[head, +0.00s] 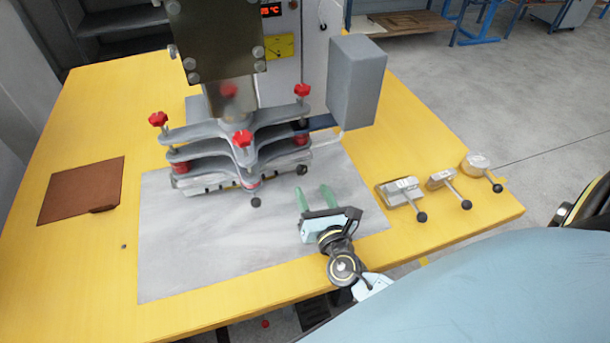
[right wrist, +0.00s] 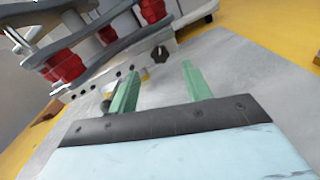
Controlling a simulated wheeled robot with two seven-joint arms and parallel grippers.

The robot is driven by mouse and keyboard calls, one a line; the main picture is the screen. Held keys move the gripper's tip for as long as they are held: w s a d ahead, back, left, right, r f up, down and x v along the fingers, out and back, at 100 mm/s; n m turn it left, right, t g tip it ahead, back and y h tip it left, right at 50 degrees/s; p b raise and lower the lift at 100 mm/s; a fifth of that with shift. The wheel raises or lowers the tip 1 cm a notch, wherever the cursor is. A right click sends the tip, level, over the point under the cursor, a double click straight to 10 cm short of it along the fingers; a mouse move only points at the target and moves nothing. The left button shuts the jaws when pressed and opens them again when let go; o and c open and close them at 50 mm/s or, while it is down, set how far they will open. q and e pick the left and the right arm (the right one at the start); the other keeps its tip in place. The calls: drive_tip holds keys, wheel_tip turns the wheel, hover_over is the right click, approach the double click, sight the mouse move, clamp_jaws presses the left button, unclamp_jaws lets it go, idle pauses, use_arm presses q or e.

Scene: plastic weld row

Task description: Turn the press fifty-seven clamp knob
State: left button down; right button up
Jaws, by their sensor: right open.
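The press (head: 235,130) stands on the yellow table, with stacked grey plates and several red star knobs, one of them the front red knob (head: 242,138). A black knob (head: 302,170) sits at the right end of its lower bar; it also shows in the right wrist view (right wrist: 160,53). A second black knob (head: 256,202) is at the front. I cannot read which knob is the clamp knob or a press number. My right gripper (head: 313,194) is open and empty, its green fingers (right wrist: 160,75) pointing toward the press, apart from the black knobs. My left gripper is not in view.
A grey sheet (head: 190,245) covers the table under the press. A brown mat (head: 82,190) lies at left. Metal pieces with black ball handles, including a square one (head: 400,192), lie at right. A grey box (head: 355,82) overhangs behind the gripper. The sheet's front is clear.

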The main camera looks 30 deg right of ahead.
sight(303, 172)
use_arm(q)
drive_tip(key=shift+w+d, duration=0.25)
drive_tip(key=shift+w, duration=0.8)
use_arm(e)
drive_tip(key=x, duration=0.6)
drive_tip(key=shift+c, duration=0.4)
drive_tip(key=c, duration=0.9)
drive_tip(key=shift+n, duration=0.7)
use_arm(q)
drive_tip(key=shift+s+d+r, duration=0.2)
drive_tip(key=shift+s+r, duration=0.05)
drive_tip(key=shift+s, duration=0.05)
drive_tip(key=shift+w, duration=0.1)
use_arm(e)
drive_tip(key=o, duration=1)
